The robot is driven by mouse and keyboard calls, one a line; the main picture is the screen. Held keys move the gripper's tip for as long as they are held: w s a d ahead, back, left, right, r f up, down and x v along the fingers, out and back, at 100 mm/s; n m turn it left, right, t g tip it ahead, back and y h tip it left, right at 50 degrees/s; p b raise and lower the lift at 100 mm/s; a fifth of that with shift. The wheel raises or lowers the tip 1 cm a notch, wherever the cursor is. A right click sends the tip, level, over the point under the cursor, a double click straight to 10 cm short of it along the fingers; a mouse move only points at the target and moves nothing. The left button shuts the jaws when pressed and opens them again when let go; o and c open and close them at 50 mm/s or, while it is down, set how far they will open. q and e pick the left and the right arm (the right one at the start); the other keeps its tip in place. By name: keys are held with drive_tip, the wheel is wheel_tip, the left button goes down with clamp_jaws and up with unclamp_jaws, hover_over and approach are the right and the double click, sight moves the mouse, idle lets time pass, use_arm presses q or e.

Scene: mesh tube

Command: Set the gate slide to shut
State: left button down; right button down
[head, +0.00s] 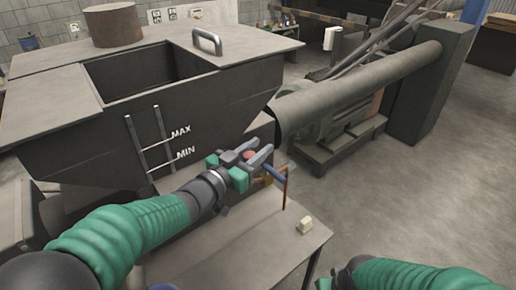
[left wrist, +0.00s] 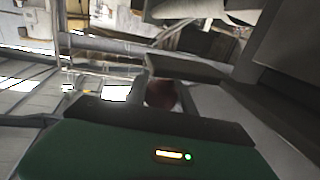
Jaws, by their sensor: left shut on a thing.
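My left gripper (head: 258,160) is in front of the dark hopper (head: 215,105), near the lower end of its sloping wall. It is shut on a small red knob (head: 249,155), which I take to be the gate slide's handle. The knob also shows dark red between the fingers in the left wrist view (left wrist: 161,93). The slide plate itself is hidden behind the gripper, so its position cannot be told. At the bottom right, my right arm shows with only a green edge of its gripper; the fingers are out of view.
A blue lever (head: 274,174) on a thin copper-coloured pipe stands just right of my left gripper. A large mesh tube (head: 360,80) slopes behind. The floor at right is clear.

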use_arm(q)
drive_tip(key=shift+w+a, duration=0.1)
drive_tip(key=shift+a, duration=0.05)
idle(0.6)
drive_tip(key=shift+w+a+p, duration=0.3)
drive_tip(key=shift+w+a, duration=0.5)
drive_tip(key=shift+w, duration=0.25)
drive_tip(key=c, duration=1.3)
unclamp_jaws()
drive_tip(key=shift+o, duration=1.2)
drive_tip(key=shift+a, duration=0.3)
use_arm(e)
drive_tip(key=shift+a+r, duration=0.35)
use_arm(q)
drive_tip(key=b+v, duration=0.4)
drive_tip(key=v, duration=1.3)
use_arm(e)
wheel_tip(320, 180, down, 4)
drive_tip(key=shift+s+r, duration=0.1)
use_arm(q)
drive_tip(key=shift+w+d, duration=0.1)
use_arm(e)
drive_tip(key=shift+d, duration=0.25)
